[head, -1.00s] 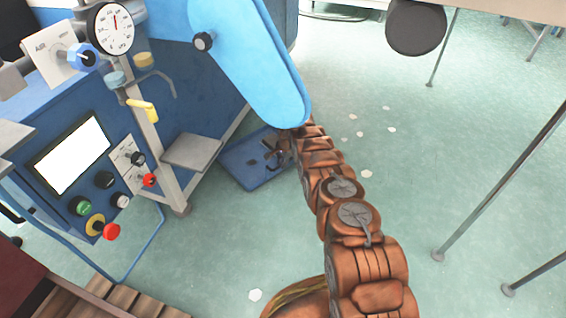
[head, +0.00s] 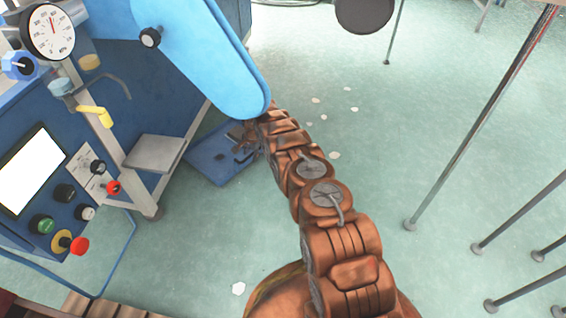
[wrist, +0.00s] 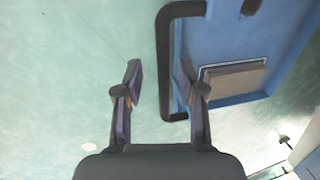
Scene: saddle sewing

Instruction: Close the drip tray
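The drip tray (head: 213,168) is a flat blue tray low at the foot of the blue machine, sticking out over the floor in the head view. In the wrist view, the blue tray (wrist: 232,50) fills the upper right, with a black U-shaped handle (wrist: 163,62) along its left side. My gripper (wrist: 160,80) is open, with its fingers on either side of the handle bar in the picture. I cannot tell whether either finger touches the bar. In the head view, my gripper (head: 242,142) is small and dark over the tray's right side, partly hidden by my arm.
The machine's light blue arm cover (head: 205,50) hangs above my gripper. A grey shelf plate (head: 155,153) and the control panel with buttons (head: 65,205) are to the left. Thin table legs (head: 480,120) stand at the right.

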